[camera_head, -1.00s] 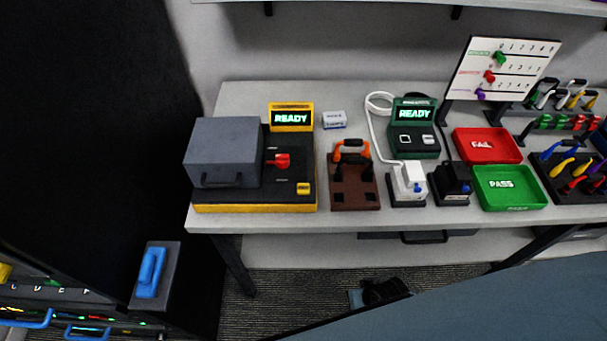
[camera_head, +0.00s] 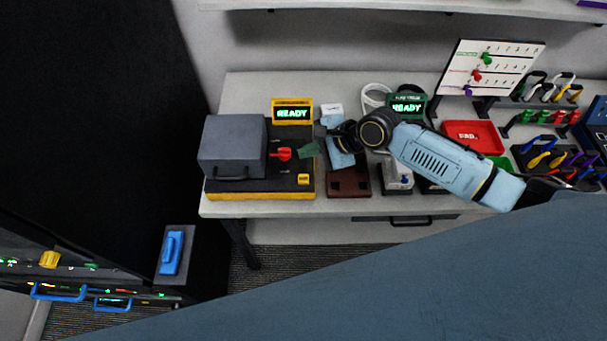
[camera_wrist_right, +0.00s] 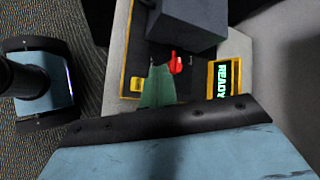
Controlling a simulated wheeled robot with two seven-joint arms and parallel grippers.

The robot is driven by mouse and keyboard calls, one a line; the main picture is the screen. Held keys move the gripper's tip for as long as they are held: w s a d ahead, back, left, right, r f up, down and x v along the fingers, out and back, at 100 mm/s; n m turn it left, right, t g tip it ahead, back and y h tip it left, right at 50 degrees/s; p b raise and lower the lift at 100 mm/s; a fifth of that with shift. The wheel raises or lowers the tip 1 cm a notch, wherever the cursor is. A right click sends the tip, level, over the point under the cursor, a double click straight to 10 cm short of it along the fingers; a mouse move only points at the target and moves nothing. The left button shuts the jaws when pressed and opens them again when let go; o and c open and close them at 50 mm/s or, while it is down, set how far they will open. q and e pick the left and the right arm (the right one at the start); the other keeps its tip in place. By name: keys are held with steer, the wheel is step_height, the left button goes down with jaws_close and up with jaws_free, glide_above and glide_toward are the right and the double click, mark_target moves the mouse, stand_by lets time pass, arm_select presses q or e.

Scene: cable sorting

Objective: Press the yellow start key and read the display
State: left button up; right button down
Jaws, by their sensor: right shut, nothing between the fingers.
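The yellow-edged test station (camera_head: 260,194) stands at the left of the bench. Its yellow start key (camera_head: 303,179) is at the front right corner of the black top; it also shows in the wrist view (camera_wrist_right: 137,84). The station's display (camera_head: 292,113) reads READY in green, and it shows sideways in the wrist view (camera_wrist_right: 224,80). My right gripper (camera_head: 308,150) is shut and empty, its green fingers over the station's right side, behind the key and beside the red lever (camera_head: 281,154). In the wrist view the fingers (camera_wrist_right: 158,88) appear close to the key, apart from it. My left gripper is out of view.
A grey box (camera_head: 233,140) sits on the station's left half. My right arm covers part of the brown fixture (camera_head: 348,185), the white block (camera_head: 398,178) and the green tray. A green-cased display (camera_head: 407,107) also reads READY. The red FAIL tray (camera_head: 472,137) stands right.

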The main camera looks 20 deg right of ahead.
mark_target(308, 180)
stand_by(0.3)
step_height(308, 180, down, 8)
steer(key=b, duration=0.4)
steer(key=shift+f+b, duration=0.25)
steer(key=shift+b, duration=0.05)
steer(key=shift+f, duration=0.15)
steer(key=shift+f, duration=0.1)
stand_by(1.7)
steer(key=shift+f, duration=0.35)
steer(key=shift+f, duration=0.4)
stand_by(0.5)
stand_by(0.3)
steer(key=shift+r+p, duration=0.8)
steer(key=shift+r, duration=0.05)
